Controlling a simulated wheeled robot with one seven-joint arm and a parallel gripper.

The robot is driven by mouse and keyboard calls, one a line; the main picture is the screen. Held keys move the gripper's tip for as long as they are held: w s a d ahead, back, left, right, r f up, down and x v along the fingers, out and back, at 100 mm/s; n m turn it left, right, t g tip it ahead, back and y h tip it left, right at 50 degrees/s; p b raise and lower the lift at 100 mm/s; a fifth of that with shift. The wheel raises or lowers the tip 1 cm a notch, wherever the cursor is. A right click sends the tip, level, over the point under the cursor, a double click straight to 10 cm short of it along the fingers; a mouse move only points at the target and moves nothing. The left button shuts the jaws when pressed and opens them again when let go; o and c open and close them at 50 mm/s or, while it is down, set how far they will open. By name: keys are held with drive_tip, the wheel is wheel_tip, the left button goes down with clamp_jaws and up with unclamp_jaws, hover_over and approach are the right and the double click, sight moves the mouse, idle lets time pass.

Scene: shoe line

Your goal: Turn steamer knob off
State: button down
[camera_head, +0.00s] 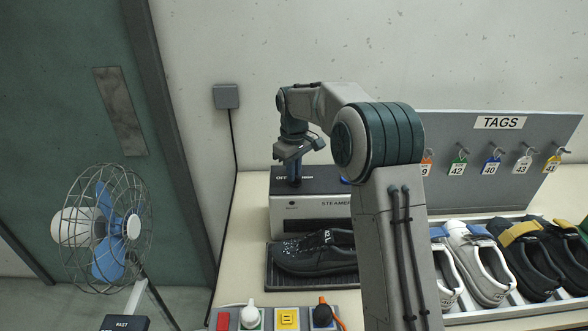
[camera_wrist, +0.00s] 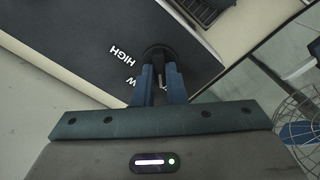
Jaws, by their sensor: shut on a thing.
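The steamer (camera_head: 318,212) is a box with a dark top and a pale front marked STEAMER, at the back of the bench. My gripper (camera_head: 294,181) points down at the top's left part, between those words. In the wrist view the blue fingers of my gripper (camera_wrist: 162,98) are shut on the round black steamer knob (camera_wrist: 158,52). HIGH and part of LOW are readable beside it. The knob's pointer direction cannot be told, and OFF is not visible in the wrist view.
A black shoe (camera_head: 312,256) sits on a dark mat before the steamer. A control panel (camera_head: 268,319) with several switches is at the front. The tag board (camera_head: 500,150) and a row of shoes (camera_head: 510,262) are right. A caged fan (camera_head: 106,228) stands left.

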drive_tip(key=shift+r+n, duration=0.1)
drive_tip(key=shift+n, duration=1.4)
drive_tip(key=shift+a, duration=0.1)
drive_tip(key=c, duration=1.5)
unclamp_jaws()
drive_tip(key=shift+r+b, duration=0.3)
drive_tip(key=shift+r, duration=6.6)
